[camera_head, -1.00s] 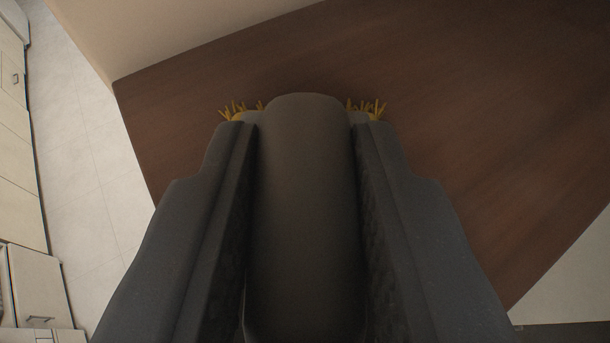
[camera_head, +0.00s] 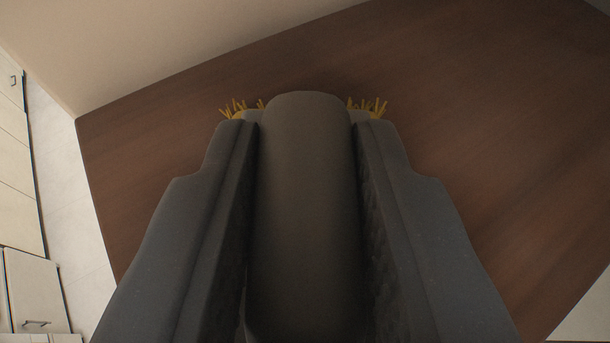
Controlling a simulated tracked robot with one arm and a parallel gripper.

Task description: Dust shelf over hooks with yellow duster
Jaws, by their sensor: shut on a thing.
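My gripper (camera_head: 305,130) is shut on the dark grey handle of the yellow duster (camera_head: 308,190), which lies between the two fingers. Yellow bristles (camera_head: 238,110) stick out on both sides beyond the fingertips; the rest of the duster head is hidden behind the handle and fingers. The brown wooden shelf (camera_head: 500,130) fills most of the view beneath and beyond the duster. I cannot tell whether the bristles touch the shelf. The hooks are not in view.
A beige wall (camera_head: 130,50) runs along the shelf's far edge at the upper left. Past the shelf's left end lie a pale tiled floor (camera_head: 65,190) and white cabinets (camera_head: 35,290). The visible shelf top is bare.

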